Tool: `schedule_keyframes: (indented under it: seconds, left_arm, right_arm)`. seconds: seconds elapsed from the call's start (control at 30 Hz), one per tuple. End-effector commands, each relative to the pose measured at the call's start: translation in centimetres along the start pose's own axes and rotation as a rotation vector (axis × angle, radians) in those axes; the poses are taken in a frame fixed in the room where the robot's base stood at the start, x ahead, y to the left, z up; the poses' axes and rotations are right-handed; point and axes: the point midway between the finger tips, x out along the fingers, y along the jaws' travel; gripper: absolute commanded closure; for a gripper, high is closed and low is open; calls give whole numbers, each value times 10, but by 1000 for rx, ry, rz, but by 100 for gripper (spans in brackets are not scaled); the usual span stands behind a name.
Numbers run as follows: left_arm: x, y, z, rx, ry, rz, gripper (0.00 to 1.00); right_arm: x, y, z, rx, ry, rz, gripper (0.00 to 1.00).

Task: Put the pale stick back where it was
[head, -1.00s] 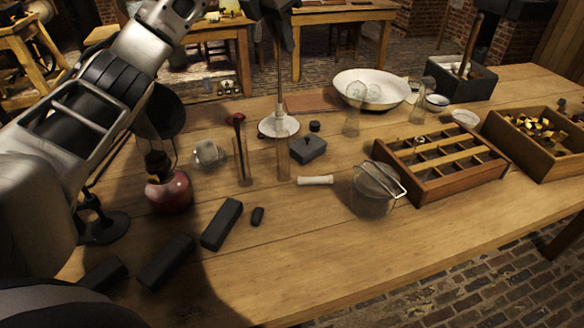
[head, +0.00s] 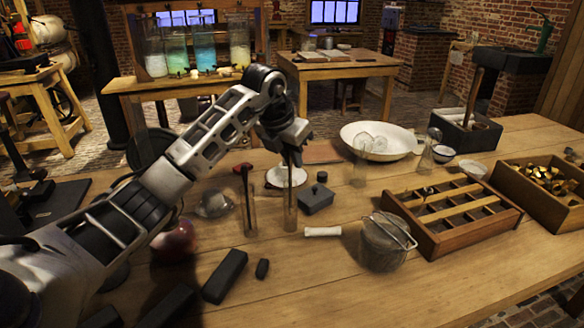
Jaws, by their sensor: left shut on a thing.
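My left gripper (head: 287,148) is shut on a thin upright stick (head: 290,172), which looks greyish in shadow; I take it to be the pale stick. The stick hangs down over a narrow clear glass cylinder (head: 290,212), and its lower part lines up with the cylinder's mouth. I cannot tell for sure how far inside it is. A second glass cylinder (head: 249,218) to the left holds a dark reddish stick (head: 246,183) leaning in it. My right gripper is not in view.
A wooden compartment tray (head: 450,238) and white bowl (head: 395,150) lie right.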

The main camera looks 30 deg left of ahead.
Motion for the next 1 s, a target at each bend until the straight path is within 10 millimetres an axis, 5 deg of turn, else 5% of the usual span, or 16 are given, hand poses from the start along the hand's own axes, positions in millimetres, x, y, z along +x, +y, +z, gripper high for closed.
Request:
schedule_keyframes:
  seconds: [0.2, 0.6, 0.63, 0.7, 1.0]
  left_arm:
    - [27, -1, -12, 0, 2, -1, 100]
    - [32, 0, -14, 1, 2, 0, 100]
    - [31, 0, -14, 1, 1, 0, 82]
    - [31, 0, -14, 1, 1, 0, 66]
    - [29, 0, -13, 1, 1, -1, 66]
  right_arm:
    - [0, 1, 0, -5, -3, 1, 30]
    - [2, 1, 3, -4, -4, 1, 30]
    - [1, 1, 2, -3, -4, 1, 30]
    - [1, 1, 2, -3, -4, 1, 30]
    - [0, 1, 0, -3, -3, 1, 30]
